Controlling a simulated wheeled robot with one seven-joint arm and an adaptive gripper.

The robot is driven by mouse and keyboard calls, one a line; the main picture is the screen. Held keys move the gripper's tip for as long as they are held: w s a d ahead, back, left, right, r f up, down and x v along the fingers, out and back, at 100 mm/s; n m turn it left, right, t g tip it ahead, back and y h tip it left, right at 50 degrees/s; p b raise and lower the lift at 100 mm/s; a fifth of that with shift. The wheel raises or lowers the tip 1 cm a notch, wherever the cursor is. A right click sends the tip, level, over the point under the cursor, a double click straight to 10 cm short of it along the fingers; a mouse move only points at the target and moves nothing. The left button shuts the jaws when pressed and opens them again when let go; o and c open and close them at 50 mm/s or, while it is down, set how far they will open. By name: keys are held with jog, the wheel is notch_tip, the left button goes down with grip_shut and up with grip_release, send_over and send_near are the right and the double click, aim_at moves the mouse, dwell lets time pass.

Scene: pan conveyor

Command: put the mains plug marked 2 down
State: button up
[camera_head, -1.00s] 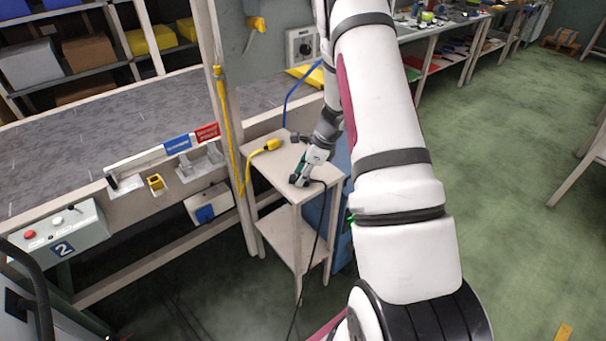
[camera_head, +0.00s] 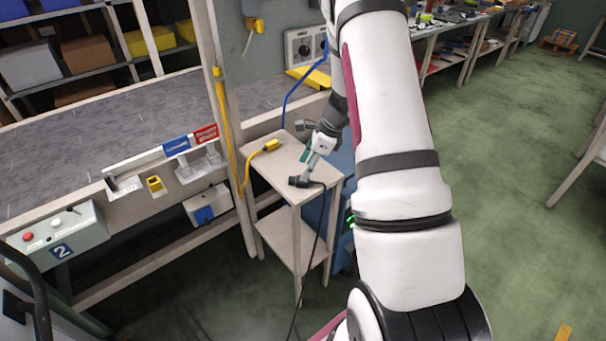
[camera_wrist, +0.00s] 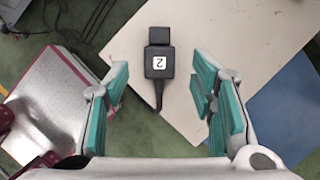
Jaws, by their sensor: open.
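The black mains plug marked 2 (camera_wrist: 159,63) lies on the pale top of a small side table (camera_wrist: 215,35) in the wrist view, its cable trailing back toward my gripper. In the head view the plug (camera_head: 300,182) is near the table's front corner, and its dark cable hangs over the edge to the floor. My gripper (camera_wrist: 162,95) is open, with its teal fingers wide apart. The plug lies ahead of the fingers, roughly between their lines, with nothing held. In the head view my gripper (camera_head: 309,166) is just behind the plug, partly hidden by my arm.
A yellow plug (camera_head: 271,145) with a yellow cable lies on the same table, toward the back left. A blue cable (camera_head: 289,95) hangs at the back. A conveyor (camera_head: 110,110) stands to the left, with a control box marked 2 (camera_head: 58,235).

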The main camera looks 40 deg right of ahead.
jog(key=v, duration=0.7)
jog(key=shift+r, duration=0.2)
jog(key=shift+s+d, duration=0.1)
dwell(1.0)
